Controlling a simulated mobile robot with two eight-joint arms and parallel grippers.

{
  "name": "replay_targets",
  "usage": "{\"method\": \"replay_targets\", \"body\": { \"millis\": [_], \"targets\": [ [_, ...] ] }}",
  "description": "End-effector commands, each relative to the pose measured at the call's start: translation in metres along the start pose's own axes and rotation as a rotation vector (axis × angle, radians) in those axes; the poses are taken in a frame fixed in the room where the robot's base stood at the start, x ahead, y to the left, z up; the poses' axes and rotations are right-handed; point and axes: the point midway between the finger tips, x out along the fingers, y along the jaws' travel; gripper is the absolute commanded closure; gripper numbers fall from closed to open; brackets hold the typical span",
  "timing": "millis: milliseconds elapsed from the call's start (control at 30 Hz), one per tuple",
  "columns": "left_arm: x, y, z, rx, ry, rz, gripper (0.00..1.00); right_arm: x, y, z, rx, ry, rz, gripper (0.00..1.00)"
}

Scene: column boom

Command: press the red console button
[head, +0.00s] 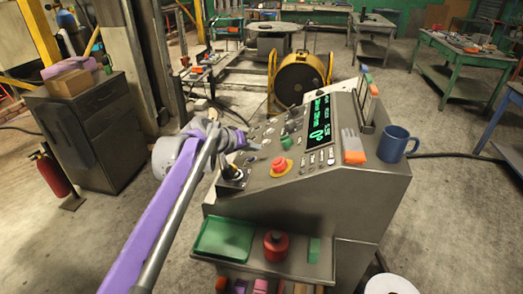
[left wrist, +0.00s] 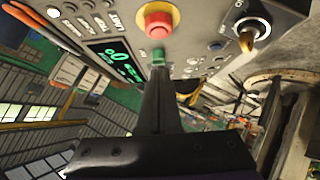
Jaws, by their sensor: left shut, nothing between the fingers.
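The red console button (head: 280,164) sits in a yellow ring on the sloped grey console panel (head: 258,178). It also shows at the top of the left wrist view (left wrist: 157,20), beyond the fingertips. My left gripper (head: 256,147) is shut and empty, over the panel's left part, up and left of the red button and apart from it. In the left wrist view its closed fingers (left wrist: 158,72) point toward the panel, with a green button (left wrist: 158,56) just beyond the tips, partly hidden. My right gripper is out of view.
The green button (head: 287,142) and a black-and-yellow knob (head: 234,172) flank the red button. A lit green display (head: 319,118) is behind. A green tray (head: 225,240) and a red round object (head: 276,246) are below.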

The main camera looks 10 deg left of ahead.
Motion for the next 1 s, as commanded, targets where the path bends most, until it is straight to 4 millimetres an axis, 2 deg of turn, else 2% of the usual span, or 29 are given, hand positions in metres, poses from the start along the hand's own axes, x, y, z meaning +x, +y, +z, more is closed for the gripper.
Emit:
{"method": "replay_targets", "body": {
  "millis": [100,200,567,667,767,833,967,1000],
  "targets": [
    [-0.015,-0.001,-0.001,-0.001,0.002,-0.001,1.00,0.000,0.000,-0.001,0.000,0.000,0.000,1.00],
    [-0.022,-0.001,-0.002,-0.001,0.002,-0.001,1.00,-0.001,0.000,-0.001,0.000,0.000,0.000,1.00],
    [-0.024,0.000,-0.002,-0.001,0.002,-0.001,1.00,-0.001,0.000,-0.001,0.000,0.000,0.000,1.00],
    [-0.027,0.000,0.006,0.006,-0.007,-0.006,1.00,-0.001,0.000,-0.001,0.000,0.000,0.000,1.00],
    [-0.036,0.000,0.035,0.034,-0.040,-0.032,1.00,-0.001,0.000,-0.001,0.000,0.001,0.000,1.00],
    [-0.047,-0.004,0.070,0.065,-0.076,-0.065,1.00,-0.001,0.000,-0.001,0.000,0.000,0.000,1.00],
    [-0.074,-0.021,0.153,0.137,-0.158,-0.151,1.00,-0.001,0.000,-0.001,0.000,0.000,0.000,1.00],
    [-0.082,-0.029,0.179,0.160,-0.180,-0.181,1.00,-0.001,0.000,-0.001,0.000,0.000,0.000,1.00]
  ]
}}
